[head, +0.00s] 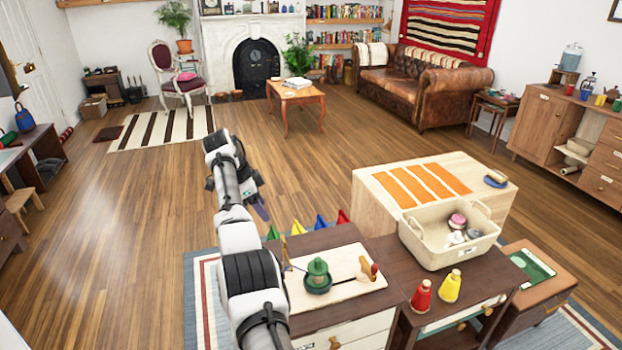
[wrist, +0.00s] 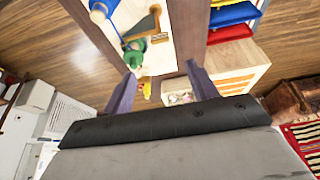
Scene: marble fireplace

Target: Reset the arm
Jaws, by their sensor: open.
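My arm reaches up the left middle of the head view, with my gripper (head: 260,207) at its far end, above the wood floor to the left of the low cabinets. In the wrist view my gripper (wrist: 160,72) is open, with its two dark fingers spread apart. I see nothing held between them. The cabinet top and the items on it show beyond the fingers, apart from them. The far side of the fingers is partly hidden by the arm in the head view.
A cabinet with a white board (head: 345,292) and a green object (head: 317,272) stands right of my arm. A beige bin (head: 432,246), a red bottle (head: 421,296) and a yellow bottle (head: 449,287) stand farther right. Open wood floor (head: 130,235) lies left.

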